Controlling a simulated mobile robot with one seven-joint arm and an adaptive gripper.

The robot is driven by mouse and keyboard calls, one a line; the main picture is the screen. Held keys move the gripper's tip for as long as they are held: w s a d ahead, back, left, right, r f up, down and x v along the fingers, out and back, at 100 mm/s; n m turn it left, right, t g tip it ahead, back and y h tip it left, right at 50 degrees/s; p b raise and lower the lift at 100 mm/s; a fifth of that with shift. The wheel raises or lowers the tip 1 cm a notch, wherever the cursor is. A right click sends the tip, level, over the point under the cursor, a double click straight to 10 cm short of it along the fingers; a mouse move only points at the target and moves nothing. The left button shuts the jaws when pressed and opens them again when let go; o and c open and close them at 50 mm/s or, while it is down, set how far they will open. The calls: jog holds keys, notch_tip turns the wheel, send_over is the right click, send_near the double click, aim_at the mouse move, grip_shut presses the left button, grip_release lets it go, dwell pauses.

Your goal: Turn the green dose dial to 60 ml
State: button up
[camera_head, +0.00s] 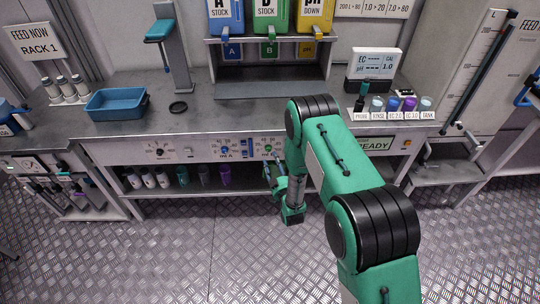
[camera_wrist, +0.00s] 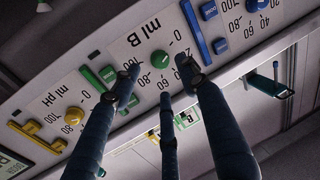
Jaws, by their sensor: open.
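The green dose dial (camera_wrist: 160,59) is a small round knob on the panel marked "ml B", with numbers around it in the wrist view. Its pointer is too small to read. In the head view the green dial (camera_head: 268,149) sits on the front of the bench, just left of my arm. My gripper (camera_wrist: 160,82) is open, its dark fingers reaching toward the panel around the dial. The fingertips lie to both sides of the dial and below it in the picture; I cannot tell whether any touches. My gripper (camera_head: 277,176) shows only partly in the head view, close to the panel.
Beside the dial are a green button (camera_wrist: 107,74), a blue bar (camera_wrist: 193,29) and yellow controls (camera_wrist: 45,137). A blue dial (camera_head: 224,152) is left of the green one in the head view. A shelf with bottles (camera_head: 182,175) is below. The floor (camera_head: 180,250) in front is clear.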

aim_at(268, 149)
jog(key=shift+b+x, duration=0.55)
jog(key=shift+x, duration=2.45)
grip_shut()
